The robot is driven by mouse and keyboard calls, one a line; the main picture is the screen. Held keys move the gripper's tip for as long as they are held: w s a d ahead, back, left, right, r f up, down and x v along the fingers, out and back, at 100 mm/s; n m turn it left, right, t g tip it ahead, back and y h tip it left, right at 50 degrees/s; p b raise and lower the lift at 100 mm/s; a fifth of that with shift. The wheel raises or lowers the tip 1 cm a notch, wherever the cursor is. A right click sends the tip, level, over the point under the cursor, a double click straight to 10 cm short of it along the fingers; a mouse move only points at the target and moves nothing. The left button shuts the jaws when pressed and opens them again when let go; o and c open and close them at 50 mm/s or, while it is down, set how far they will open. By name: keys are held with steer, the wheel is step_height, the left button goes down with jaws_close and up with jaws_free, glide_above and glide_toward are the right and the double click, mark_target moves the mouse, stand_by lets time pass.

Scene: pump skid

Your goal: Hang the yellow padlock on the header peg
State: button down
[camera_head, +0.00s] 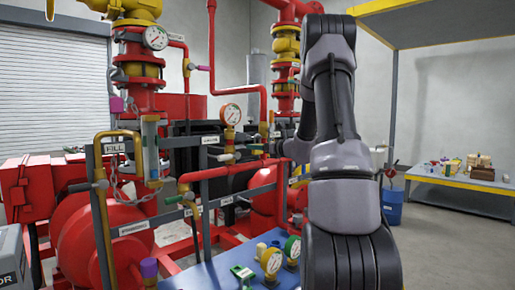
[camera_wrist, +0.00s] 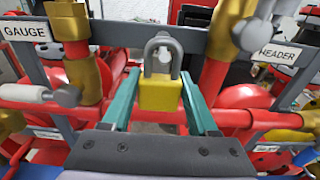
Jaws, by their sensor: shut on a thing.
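The yellow padlock (camera_wrist: 160,93) is upright between the teal fingers of my gripper (camera_wrist: 160,88), which is shut on its body. Its grey shackle (camera_wrist: 163,42) points up, in front of a grey crossbar (camera_wrist: 120,34). A small pale round end, perhaps a peg, shows inside the shackle loop; I cannot tell whether the shackle is around it. The HEADER label (camera_wrist: 279,53) is at the right of the wrist view. In the head view my arm reaches toward the skid, and the padlock cannot be made out.
Red pipes and brass fittings (camera_wrist: 85,75) flank my gripper on both sides. A GAUGE label (camera_wrist: 25,31) is at the left. In the head view, a blue tray (camera_head: 205,276) with gauges (camera_head: 271,262) lies below, and a workbench (camera_head: 462,183) stands at the right.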

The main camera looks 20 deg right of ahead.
steer(key=shift+c, duration=0.4)
jaws_free()
steer(key=f+v, duration=0.1)
steer(key=v, duration=1)
steer(key=s+a+r+n+g+y, duration=0.2)
steer(key=s+a+n+g, duration=0.4)
steer(key=a, duration=0.5)
steer(key=s+a+r+n+g+y, duration=0.1)
steer(key=s+a+r+n+g, duration=0.15)
steer(key=s+a+n, duration=0.6)
steer(key=s+a+n+h, duration=0.2)
steer(key=s+n+h, duration=0.5)
steer(key=s+n, duration=0.6)
steer(key=shift+s+g, duration=0.35)
steer(key=shift+s, duration=0.1)
